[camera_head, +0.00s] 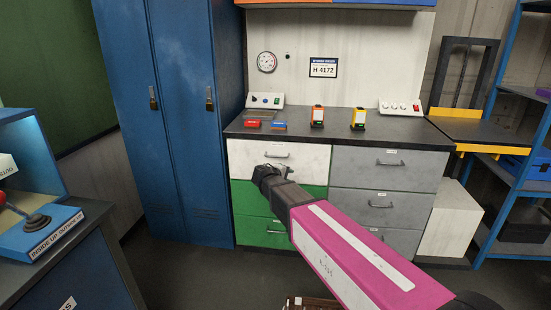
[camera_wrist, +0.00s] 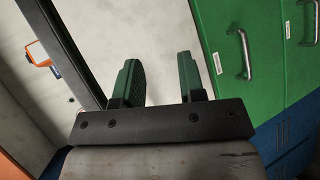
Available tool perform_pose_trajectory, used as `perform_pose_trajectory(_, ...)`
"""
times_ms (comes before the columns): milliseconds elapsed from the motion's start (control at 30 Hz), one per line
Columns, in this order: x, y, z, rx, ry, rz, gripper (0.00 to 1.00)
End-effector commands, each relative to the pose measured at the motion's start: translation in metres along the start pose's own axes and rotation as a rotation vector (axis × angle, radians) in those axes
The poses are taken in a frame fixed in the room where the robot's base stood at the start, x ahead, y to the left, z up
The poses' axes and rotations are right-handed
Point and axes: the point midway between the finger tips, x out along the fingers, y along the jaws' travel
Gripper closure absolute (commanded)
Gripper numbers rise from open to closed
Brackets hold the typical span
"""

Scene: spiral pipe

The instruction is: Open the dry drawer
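The drawer unit under the dark counter has a white drawer (camera_head: 305,160) at top left, green drawers (camera_head: 258,197) below it, and grey drawers (camera_head: 385,168) on the right. The drawers in view look shut. Their small labels are unreadable, so I cannot tell which is the dry drawer. The white drawer's handle (camera_head: 277,155) shows just above my gripper (camera_head: 260,174). In the wrist view, my gripper (camera_wrist: 158,76) is open, with its two green-padded fingers apart and nothing seen between them. They face a white surface (camera_wrist: 150,30), beside a green drawer with a metal handle (camera_wrist: 244,55).
Small red, blue, orange and yellow items stand on the counter (camera_head: 340,128). Blue lockers (camera_head: 180,110) stand left of the unit and a blue shelf rack (camera_head: 505,130) stands right. A bench (camera_head: 75,250) is at near left. Some floor before the drawers is clear.

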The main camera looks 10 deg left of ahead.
Motion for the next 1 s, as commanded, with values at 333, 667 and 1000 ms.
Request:
perform_pose_trajectory(333, -0.066, 0.028, -0.097, -0.131, 0.144, 0.229, 0.63)
perform_pose_trajectory(667, -0.034, 0.037, -0.106, -0.135, 0.145, 0.237, 0.63)
perform_pose_trajectory(1000, 0.020, 0.049, -0.114, -0.134, 0.145, 0.236, 0.63)
